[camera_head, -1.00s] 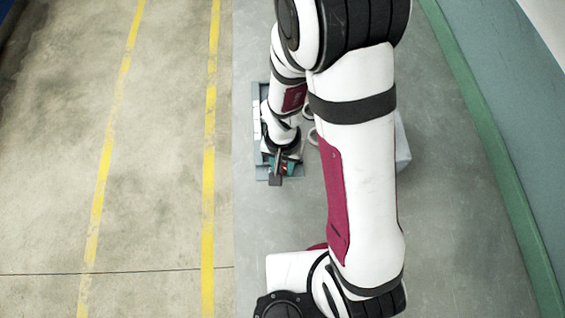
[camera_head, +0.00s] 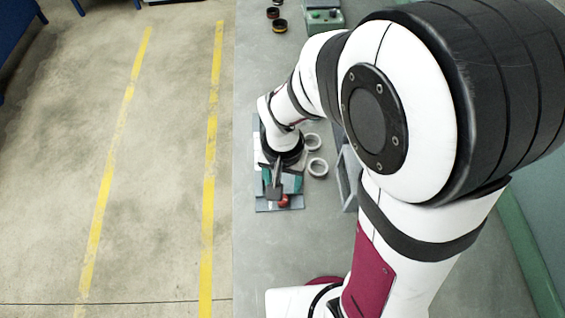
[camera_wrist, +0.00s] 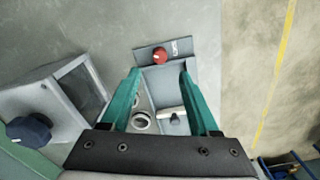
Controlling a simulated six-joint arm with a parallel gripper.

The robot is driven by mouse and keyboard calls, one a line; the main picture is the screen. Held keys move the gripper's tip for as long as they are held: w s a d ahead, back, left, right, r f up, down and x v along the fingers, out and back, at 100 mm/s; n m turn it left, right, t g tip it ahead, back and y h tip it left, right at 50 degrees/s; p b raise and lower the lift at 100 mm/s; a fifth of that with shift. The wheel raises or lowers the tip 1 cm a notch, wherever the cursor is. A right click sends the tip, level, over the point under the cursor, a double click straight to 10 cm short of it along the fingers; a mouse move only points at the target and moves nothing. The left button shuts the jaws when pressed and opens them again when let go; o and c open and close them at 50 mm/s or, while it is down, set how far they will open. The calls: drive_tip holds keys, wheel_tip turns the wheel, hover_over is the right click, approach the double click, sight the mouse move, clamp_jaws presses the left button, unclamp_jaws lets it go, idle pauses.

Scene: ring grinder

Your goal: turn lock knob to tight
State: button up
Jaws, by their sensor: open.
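The red knob (camera_wrist: 159,55) sits on a grey plate (camera_wrist: 181,48) with a small white label beside it; I take it as the lock knob. It also shows in the camera_head view (camera_head: 284,201), at the near end of the grey fixture. My gripper (camera_wrist: 159,74) is open with its two green fingers apart and nothing between the tips. In the wrist view the knob lies just beyond the fingertips, centred between them. The gripper also shows in the camera_head view (camera_head: 277,186), close to the knob. The knob's pointer direction is too small to tell.
Two pale rings (camera_head: 318,167) lie on the grey bench right of the fixture. A grey box (camera_wrist: 75,88) with a dark knob (camera_wrist: 28,130) stands at the left in the wrist view. A green control box (camera_head: 322,16) is at the back.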

wheel_tip(320, 180, up, 7)
hover_over(283, 201)
drive_tip(key=shift+w, duration=0.35)
wheel_tip(283, 201, down, 15)
drive_tip(key=n, duration=0.9)
drive_tip(key=shift+c, duration=0.2)
clamp_jaws()
